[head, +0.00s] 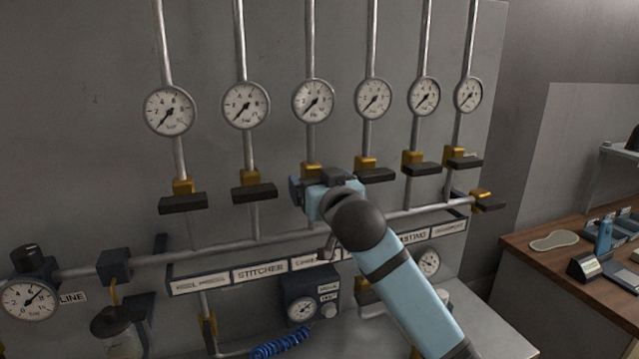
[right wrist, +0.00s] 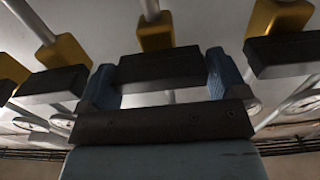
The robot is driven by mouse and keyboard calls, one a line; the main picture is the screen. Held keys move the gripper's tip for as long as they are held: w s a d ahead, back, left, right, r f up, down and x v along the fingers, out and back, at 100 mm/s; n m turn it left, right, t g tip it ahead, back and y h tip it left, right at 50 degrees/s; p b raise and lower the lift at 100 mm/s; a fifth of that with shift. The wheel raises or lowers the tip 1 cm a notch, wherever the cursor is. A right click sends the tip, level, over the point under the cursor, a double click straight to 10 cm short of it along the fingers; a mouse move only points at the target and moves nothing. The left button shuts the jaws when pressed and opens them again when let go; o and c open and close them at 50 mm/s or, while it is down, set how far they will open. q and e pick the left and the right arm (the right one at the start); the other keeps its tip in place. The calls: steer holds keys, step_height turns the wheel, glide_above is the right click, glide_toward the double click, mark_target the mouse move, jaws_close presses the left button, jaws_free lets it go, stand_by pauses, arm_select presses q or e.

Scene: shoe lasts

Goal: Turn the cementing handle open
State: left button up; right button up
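The cementing handle is a black bar under a yellow valve body (head: 311,170), third from the left, below a gauge. In the head view my right gripper (head: 312,192) covers most of it. In the right wrist view the black handle (right wrist: 160,66) lies crosswise between the two blue fingers of my right gripper (right wrist: 163,78). The fingers are wide apart at its two ends; contact cannot be told. The handle stands crosswise to its pipe, like its neighbours. The label starting "CEM" (head: 305,263) is partly hidden by my arm. My left gripper is not in view.
Similar black handles flank it closely, one on the left (head: 254,193) and one on the right (head: 375,175). A horizontal pipe (head: 230,245) and label strip run below. A blue coiled hose (head: 282,347) hangs lower. A wooden bench (head: 540,267) stands at right.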

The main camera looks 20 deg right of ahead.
steer(key=c, duration=0.5)
